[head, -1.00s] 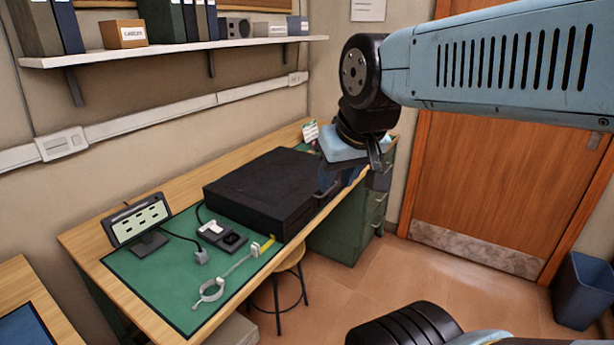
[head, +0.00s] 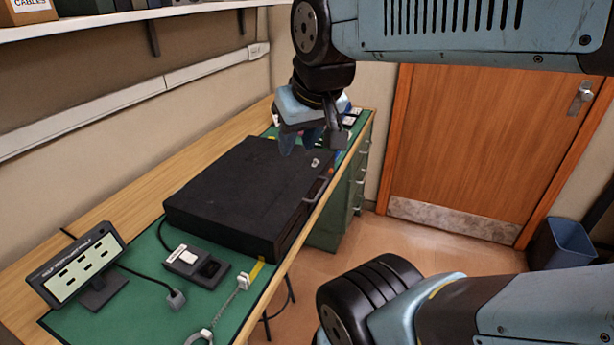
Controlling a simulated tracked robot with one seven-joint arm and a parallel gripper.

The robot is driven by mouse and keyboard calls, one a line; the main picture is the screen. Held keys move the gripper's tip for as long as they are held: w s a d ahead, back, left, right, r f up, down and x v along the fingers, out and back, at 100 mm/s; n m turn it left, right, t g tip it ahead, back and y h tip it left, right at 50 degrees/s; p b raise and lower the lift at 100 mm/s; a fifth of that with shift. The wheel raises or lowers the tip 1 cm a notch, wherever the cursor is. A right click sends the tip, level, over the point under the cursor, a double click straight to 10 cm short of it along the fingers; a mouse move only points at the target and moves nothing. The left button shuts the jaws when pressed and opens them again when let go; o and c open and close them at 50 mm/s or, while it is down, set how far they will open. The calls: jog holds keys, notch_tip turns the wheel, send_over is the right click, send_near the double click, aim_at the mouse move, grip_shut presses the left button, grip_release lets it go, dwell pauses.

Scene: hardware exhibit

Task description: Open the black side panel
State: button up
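A flat black case (head: 240,190) lies on the green mat on the workbench, and its broad black top panel looks closed and flat. A small silver knob-like piece (head: 315,162) shows near its far right end. A greyish handle-like part (head: 318,187) shows on its right front side. I cannot tell which face is the side panel. My gripper (head: 309,140) points down over the far end of the case, apparently above it. Its fingers are partly hidden by its own body and small in view, so their opening is unclear. I see nothing held in it.
A small display (head: 80,265) stands on the mat at left. Green drawers (head: 358,190) stand under the bench's far end. A blue bin (head: 562,243) stands at right, with clear floor before the door.

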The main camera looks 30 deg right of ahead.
jog(key=m+g+y, duration=0.1)
jog(key=m+g, duration=0.3)
jog(key=m, duration=0.6)
send_over(323, 189)
jog(key=s+d, duration=0.2)
notch_tip(323, 189, down, 13)
jog(key=f, duration=0.4)
jog(key=w+a+f, duration=0.1)
jog(key=f, duration=0.3)
jog(key=a+f, duration=0.1)
jog(key=f, duration=0.3)
jog(key=shift+w+f, duration=0.35)
jog(key=shift+c, duration=0.2)
grip_shut()
